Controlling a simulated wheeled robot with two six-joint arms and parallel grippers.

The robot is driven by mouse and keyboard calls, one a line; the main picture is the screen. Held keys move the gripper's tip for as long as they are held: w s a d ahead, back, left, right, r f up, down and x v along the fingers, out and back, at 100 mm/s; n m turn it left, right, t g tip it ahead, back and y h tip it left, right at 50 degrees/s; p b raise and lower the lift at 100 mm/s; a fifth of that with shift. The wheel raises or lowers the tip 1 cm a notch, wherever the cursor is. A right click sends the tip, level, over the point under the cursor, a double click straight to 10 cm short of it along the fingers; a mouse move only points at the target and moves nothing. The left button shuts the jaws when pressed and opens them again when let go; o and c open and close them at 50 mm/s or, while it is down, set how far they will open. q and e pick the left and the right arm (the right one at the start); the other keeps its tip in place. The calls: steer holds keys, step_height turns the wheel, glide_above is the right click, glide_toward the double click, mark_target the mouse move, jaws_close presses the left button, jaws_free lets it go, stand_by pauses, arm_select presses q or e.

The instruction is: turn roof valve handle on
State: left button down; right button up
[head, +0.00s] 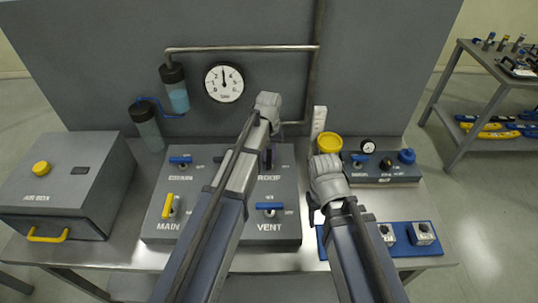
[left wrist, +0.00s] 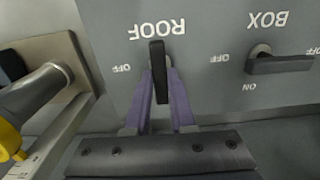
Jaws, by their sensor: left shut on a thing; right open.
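The black ROOF valve handle (left wrist: 159,72) stands upright in the left wrist view, its long side running up and down that picture. The ROOF lettering is at its hub, and an OFF mark lies to its left; no ON mark shows beside it. My left gripper (left wrist: 161,92) has its two purple fingers shut on the handle, one on each side. In the head view my left gripper (head: 268,152) is at the upper right of the valve panel (head: 286,222), and my arm hides part of the panel. My right gripper (head: 315,208) is open beside the panel's right edge, apart from the ROOF handle.
The panel also bears a yellow MAIN handle (head: 168,206), blue DRAIN (head: 181,160) and VENT (head: 269,206) handles, and a dark BOX handle (left wrist: 282,63). An air box (head: 62,180) stands left.

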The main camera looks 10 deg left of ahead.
mark_target(269, 158)
stand_by(0.4)
arm_select(q)
steer(key=c, duration=0.8)
jaws_free()
steer(key=shift+o, duration=0.2)
step_height(269, 158, up, 8)
steer(key=p, duration=0.8)
steer(key=shift+f, duration=0.1)
